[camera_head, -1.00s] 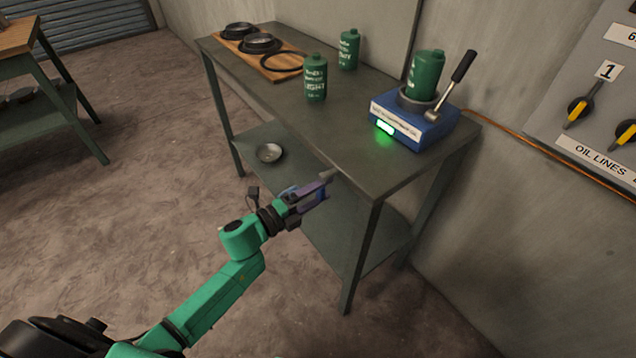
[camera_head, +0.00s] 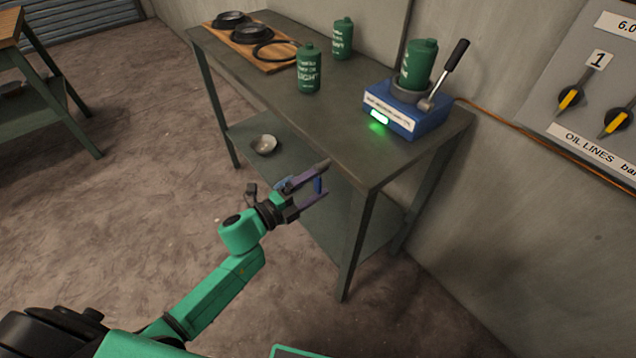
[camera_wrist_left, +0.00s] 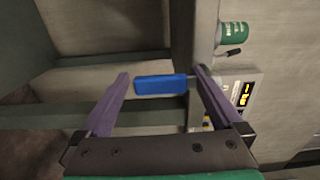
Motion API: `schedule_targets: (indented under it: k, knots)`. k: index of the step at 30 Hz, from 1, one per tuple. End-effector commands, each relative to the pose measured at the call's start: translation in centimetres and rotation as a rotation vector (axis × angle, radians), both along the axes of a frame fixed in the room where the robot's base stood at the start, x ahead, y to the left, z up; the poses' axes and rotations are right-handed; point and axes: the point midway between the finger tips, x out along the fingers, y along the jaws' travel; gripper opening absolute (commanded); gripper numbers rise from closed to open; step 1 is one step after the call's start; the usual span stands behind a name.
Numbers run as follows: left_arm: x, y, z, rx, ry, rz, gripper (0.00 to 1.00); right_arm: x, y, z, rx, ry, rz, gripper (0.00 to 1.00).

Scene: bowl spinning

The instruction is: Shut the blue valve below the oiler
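The blue valve handle (camera_wrist_left: 160,84) shows in the left wrist view as a flat bar between my left gripper's fingers (camera_wrist_left: 164,75), its right end close to the right finger; I cannot tell whether they touch. What looks like the oiler, a blue box (camera_head: 403,118) with a green bottle (camera_head: 419,64) and a lever, stands on the table. My right gripper is out of view.
The dark green table (camera_head: 345,130) has a lower shelf with a small bowl (camera_head: 264,145).

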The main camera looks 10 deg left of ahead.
Motion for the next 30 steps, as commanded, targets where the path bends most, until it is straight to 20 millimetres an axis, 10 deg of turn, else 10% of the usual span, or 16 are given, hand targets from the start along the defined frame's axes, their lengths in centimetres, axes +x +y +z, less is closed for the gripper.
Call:
schedule_targets:
  k: [8,22,30]
  knots:
    - [-0.7,0.5,-0.1,0.002,-0.001,-0.001,1.00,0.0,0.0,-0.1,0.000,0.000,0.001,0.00]
    - [-9.5,7.7,-0.2,0.003,0.003,-0.001,1.00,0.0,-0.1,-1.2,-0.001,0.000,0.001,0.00]
    - [-11.3,9.3,0.0,0.001,-0.001,-0.001,1.00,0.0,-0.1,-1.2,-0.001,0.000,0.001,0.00]
